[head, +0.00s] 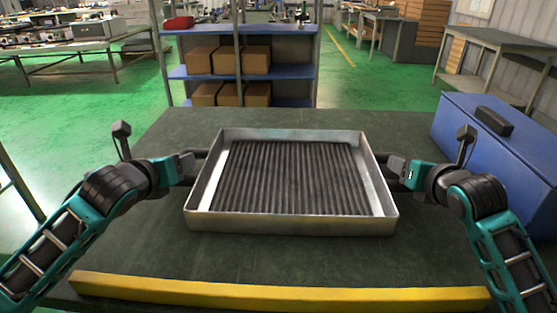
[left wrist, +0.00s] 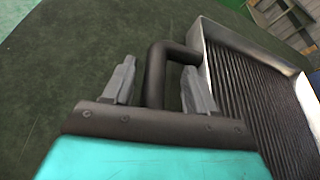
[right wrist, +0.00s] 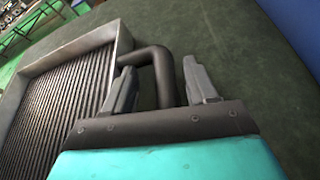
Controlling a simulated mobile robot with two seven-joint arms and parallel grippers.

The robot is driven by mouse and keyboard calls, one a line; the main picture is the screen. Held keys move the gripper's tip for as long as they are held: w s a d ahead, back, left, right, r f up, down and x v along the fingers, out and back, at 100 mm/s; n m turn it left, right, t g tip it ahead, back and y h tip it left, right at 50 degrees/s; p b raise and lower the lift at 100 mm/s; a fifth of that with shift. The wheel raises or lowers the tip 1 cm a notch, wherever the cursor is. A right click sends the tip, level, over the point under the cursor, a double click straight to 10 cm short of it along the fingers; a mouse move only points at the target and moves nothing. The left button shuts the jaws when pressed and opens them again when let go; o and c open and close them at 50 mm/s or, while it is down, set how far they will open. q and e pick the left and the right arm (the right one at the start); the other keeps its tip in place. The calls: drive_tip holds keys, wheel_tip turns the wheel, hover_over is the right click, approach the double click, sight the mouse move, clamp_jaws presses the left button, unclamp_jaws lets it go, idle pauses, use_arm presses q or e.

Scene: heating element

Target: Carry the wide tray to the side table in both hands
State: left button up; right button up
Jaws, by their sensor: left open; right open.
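The wide tray (head: 215,216) is a shallow silver metal pan with a dark ribbed inside, lying flat on the dark green table. It has a black bar handle on each short side. My left gripper (left wrist: 155,85) is open, with its two fingers on either side of the tray's left handle (left wrist: 155,70). My right gripper (right wrist: 160,85) is open, with its fingers on either side of the right handle (right wrist: 163,75). Neither gripper is closed on its handle. In the head view both grippers sit at the tray's sides, and the handles are partly hidden.
The dark green table (head: 140,245) has a yellow strip (head: 280,293) along its near edge. A blue box with a black handle (head: 500,140) stands at the right. A blue shelf with cardboard boxes (head: 255,95) stands behind. A grey side table (head: 500,40) is at the back right.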

use_arm(q)
drive_tip(key=v, duration=1.1)
use_arm(e)
drive_tip(key=shift+s, duration=0.1)
drive_tip(key=v, duration=1.2)
use_arm(q)
drive_tip(key=shift+r, duration=0.1)
use_arm(e)
drive_tip(key=shift+r, duration=0.1)
